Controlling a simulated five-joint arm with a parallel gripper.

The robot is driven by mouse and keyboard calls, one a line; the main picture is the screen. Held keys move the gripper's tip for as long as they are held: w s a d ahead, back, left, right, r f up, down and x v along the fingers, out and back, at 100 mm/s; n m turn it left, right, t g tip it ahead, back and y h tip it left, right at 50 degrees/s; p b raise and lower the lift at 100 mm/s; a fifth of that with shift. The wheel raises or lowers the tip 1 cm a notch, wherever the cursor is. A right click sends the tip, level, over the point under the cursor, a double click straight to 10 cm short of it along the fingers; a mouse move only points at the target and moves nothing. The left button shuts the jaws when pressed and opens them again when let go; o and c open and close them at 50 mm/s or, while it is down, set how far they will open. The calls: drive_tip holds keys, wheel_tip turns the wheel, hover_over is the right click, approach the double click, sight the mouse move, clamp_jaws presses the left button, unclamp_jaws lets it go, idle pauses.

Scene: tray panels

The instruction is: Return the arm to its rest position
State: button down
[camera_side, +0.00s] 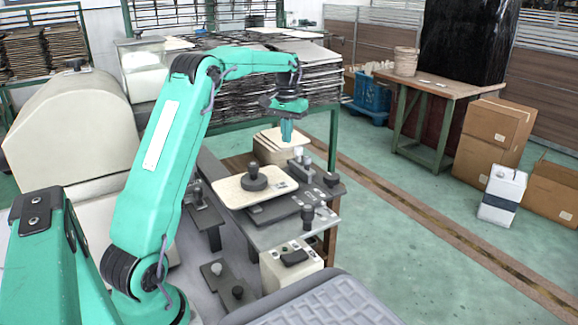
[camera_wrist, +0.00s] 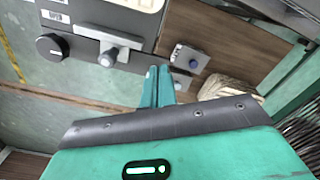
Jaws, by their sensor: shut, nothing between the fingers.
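My gripper (camera_side: 287,138) hangs pointing down from my raised teal arm, above the far side of the tray panels. In the wrist view its two teal fingers (camera_wrist: 159,72) are together, with nothing between them. It is apart from the panels below. A cream panel with a dark round knob (camera_side: 254,181) lies on the work table, left of and below the gripper. A dark grey panel (camera_side: 272,209) lies under it. In the wrist view a black dial (camera_wrist: 52,46) and a grey block with a knob (camera_wrist: 108,52) are beyond the fingers.
A beige box with a dark button (camera_side: 292,258) stands at the near edge of the table. Small dark fixtures (camera_side: 205,215) stand to the left. Stacked sheets (camera_side: 322,75) on a green rack are behind the gripper. Open floor (camera_side: 410,230) lies to the right.

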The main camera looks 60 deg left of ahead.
drive_tip(key=s+d+r+m+t, duration=0.1)
drive_tip(key=s+d+r, duration=0.3)
drive_tip(key=d, duration=0.5)
drive_tip(key=s+d+r+m+t, duration=0.1)
drive_tip(key=s+d+r+m, duration=0.1)
drive_tip(key=s+d+r, duration=0.45)
drive_tip(key=s+d+f+m+t, duration=0.1)
drive_tip(key=s+d+f, duration=0.2)
drive_tip(key=s+d, duration=0.3)
drive_tip(key=s+d+f+m+t, duration=0.2)
drive_tip(key=s+d+f, duration=0.2)
drive_tip(key=s+d, duration=0.3)
drive_tip(key=shift+s+f+t, duration=0.3)
drive_tip(key=shift+s, duration=0.3)
